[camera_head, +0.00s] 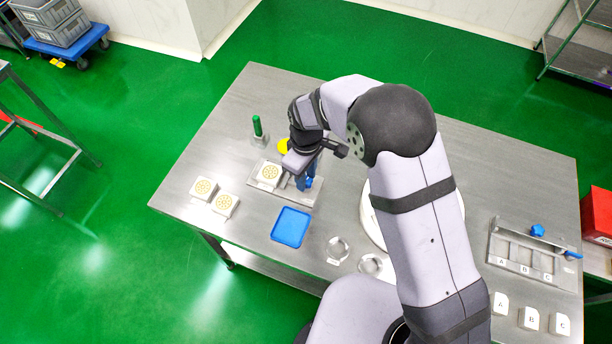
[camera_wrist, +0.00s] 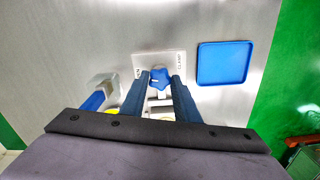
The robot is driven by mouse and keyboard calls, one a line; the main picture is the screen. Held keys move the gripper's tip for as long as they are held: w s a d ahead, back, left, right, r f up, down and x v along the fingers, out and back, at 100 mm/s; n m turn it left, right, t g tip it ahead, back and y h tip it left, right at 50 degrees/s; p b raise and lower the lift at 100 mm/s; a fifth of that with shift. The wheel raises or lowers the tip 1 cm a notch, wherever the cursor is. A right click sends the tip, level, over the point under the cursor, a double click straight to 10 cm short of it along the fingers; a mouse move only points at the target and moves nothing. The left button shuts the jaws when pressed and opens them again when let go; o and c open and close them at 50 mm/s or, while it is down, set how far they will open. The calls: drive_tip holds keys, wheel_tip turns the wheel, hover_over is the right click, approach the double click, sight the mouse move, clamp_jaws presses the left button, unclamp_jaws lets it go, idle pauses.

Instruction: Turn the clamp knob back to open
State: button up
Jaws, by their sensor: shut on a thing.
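The clamp knob (camera_wrist: 160,77) is a blue star-shaped knob in the wrist view. It sits on a light label plate (camera_wrist: 147,60) with the word CLAMP along its right side and partly hidden lettering on its left. My gripper (camera_wrist: 160,79) has one finger on each side of the knob and is shut on it. In the head view, my gripper (camera_head: 305,181) points down at the right part of a metal fixture (camera_head: 262,194). The knob (camera_head: 309,184) shows only as a bit of blue there, mostly hidden by the fingers.
A white block with a yellow pattern (camera_head: 269,173) sits on the fixture, left of my gripper. A green-handled tool (camera_head: 257,127) stands behind; a blue tray (camera_head: 291,228) lies in front. Metal rings (camera_head: 338,248) lie right of the tray. A lettered rack (camera_head: 520,262) is far right.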

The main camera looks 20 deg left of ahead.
drive_tip(key=shift+n, duration=1.2)
drive_tip(key=o, duration=1)
drive_tip(key=shift+o, duration=0.2)
drive_tip(key=shift+r, duration=0.1)
drive_tip(key=shift+r+b, duration=1.15)
drive_tip(key=shift+r, duration=2.45)
